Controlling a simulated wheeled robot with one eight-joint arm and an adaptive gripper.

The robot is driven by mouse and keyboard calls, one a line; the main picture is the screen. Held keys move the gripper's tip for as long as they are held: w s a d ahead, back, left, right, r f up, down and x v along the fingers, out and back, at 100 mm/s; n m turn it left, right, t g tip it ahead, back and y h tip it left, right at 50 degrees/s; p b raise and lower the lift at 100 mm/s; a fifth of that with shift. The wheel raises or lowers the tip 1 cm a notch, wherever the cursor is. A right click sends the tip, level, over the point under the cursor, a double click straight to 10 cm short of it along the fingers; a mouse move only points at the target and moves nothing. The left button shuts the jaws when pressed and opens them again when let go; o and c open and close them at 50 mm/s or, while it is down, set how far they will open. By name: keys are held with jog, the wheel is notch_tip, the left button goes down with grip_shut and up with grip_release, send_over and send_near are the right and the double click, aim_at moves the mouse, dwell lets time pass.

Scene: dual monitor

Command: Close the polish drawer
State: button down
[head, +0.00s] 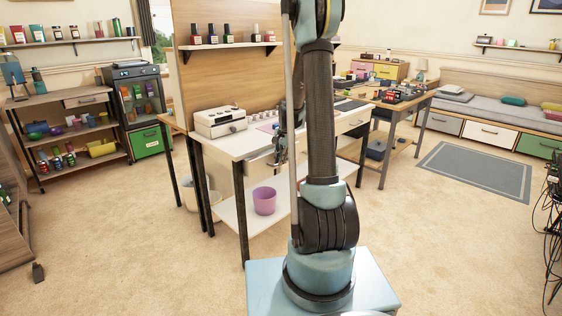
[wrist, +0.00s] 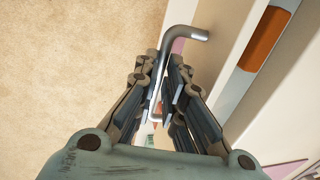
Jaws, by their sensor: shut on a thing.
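The polish drawer (head: 261,167) is under the white-topped table in the head view and stands pulled out. In the wrist view its pale front (wrist: 222,32) runs diagonally, with a gap behind it where an orange item (wrist: 267,35) shows. A bent grey metal handle (wrist: 186,34) is on the front. My gripper (wrist: 166,85) is shut on this handle, with its fingers on both sides of it. In the head view my gripper (head: 279,150) is at the drawer front, partly hidden by my arm. Most of the drawer's inside is hidden.
The white table (head: 230,149) carries a white box-shaped device (head: 220,121). A purple bin (head: 264,200) stands on its lower shelf. Another closed drawer (head: 352,123) is farther right. Bottles stand on a wall shelf (head: 229,46). The carpet in front is clear.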

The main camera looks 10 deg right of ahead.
aim_at(274, 155)
jog(key=shift+w+a, duration=0.65)
jog(key=shift+w, duration=0.25)
jog(key=shift+w+a, duration=0.65)
jog(key=shift+w, duration=0.25)
jog(key=c, duration=1.7)
grip_release()
jog(key=shift+w, duration=0.1)
jog(key=shift+r, duration=0.25)
jog(key=r, duration=0.3)
jog(key=s+d+r, duration=0.1)
jog(key=r, duration=0.3)
jog(key=s+r, duration=0.1)
jog(key=r, duration=0.3)
jog(key=shift+d+r, duration=0.1)
jog(key=shift+d, duration=0.05)
